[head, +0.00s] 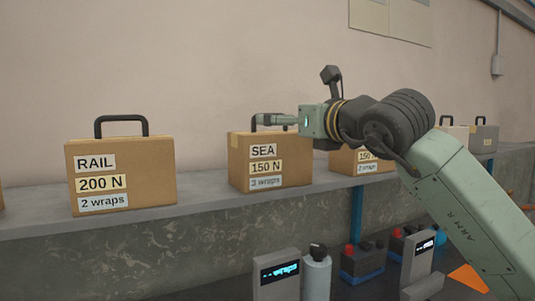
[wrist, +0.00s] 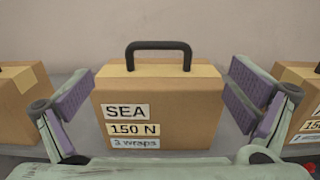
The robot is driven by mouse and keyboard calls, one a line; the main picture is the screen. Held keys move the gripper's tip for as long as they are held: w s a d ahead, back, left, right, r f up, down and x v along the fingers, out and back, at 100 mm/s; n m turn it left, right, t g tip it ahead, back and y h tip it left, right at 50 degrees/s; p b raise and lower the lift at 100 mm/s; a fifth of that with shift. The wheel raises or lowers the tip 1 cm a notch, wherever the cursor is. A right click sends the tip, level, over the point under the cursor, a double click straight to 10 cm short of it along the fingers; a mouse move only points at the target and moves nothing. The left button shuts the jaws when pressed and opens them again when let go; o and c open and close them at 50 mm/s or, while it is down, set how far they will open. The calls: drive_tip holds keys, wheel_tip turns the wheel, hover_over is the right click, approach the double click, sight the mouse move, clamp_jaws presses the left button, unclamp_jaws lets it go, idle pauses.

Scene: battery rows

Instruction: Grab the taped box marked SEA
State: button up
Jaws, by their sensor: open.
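The taped box marked SEA (head: 270,161) is brown cardboard with labels SEA, 150 N and 3 wraps. It stands upright on the grey ledge in the head view, right of the middle box spot. In the wrist view the SEA box (wrist: 158,105) fills the centre, with a dark handle (wrist: 158,50) on top and a strip of tape along its upper edge. My gripper (head: 278,119) is at the top of the box in the head view, partly covering its handle. In the wrist view my gripper (wrist: 158,102) is open, one purple-padded finger at each side of the box.
A RAIL box (head: 121,175) stands to the left on the ledge (head: 200,207). Another 150 N box (head: 355,160) stands close on the right, partly behind my arm. Below are a display unit (head: 277,274), a grey cylinder (head: 316,275) and batteries (head: 362,263).

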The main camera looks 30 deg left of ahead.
drive_tip(key=p+x, duration=0.1)
drive_tip(key=x, duration=0.1)
drive_tip(key=p+x, duration=0.1)
drive_tip(key=x, duration=0.2)
drive_tip(key=r+p+x, duration=0.1)
drive_tip(key=p+x, duration=0.1)
drive_tip(key=x, duration=0.1)
drive_tip(key=shift+s+r, duration=0.1)
drive_tip(key=shift+s, duration=0.05)
drive_tip(key=shift+w+a, duration=0.25)
drive_tip(key=shift+a, duration=0.1)
drive_tip(key=shift+c, duration=0.4)
drive_tip(key=c, duration=1.8)
drive_tip(key=shift+s+d+r, duration=0.1)
drive_tip(key=shift+s, duration=0.05)
drive_tip(key=shift+c, duration=0.8)
